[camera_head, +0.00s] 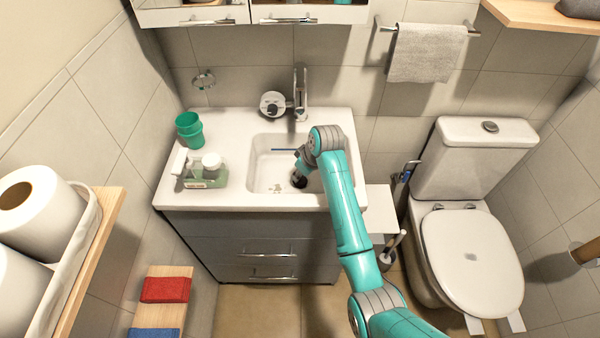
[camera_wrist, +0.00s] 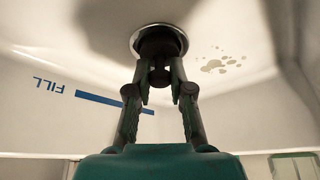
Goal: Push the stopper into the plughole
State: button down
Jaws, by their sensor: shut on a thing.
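The white basin (camera_head: 262,172) is set in the washstand top. My gripper (camera_head: 298,181) is low inside it, near the basin floor. In the wrist view my gripper (camera_wrist: 160,78) has its fingertips closed on a dark, round stopper (camera_wrist: 158,46). The chrome rim of the plughole (camera_wrist: 136,36) shows around the stopper, which lines up with the opening. I cannot tell how deep the stopper sits, or whether it touches the rim. In the head view the stopper and plughole are mostly hidden by my gripper.
A blue fill line (camera_wrist: 98,99) marks the basin wall, and brownish spots (camera_wrist: 222,65) lie beside the plughole. The tap (camera_head: 300,92) stands behind the basin. A green cup (camera_head: 189,130) and a tray of toiletries (camera_head: 190,183) stand to its left.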

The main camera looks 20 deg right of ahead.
jog(key=shift+f, duration=0.4)
jog(key=c, duration=1)
grip_release()
jog(key=shift+o, duration=0.5)
jog(key=o, duration=0.3)
jog(key=shift+o, duration=0.2)
jog(key=shift+r, duration=0.15)
jog(key=shift+r, duration=3.4)
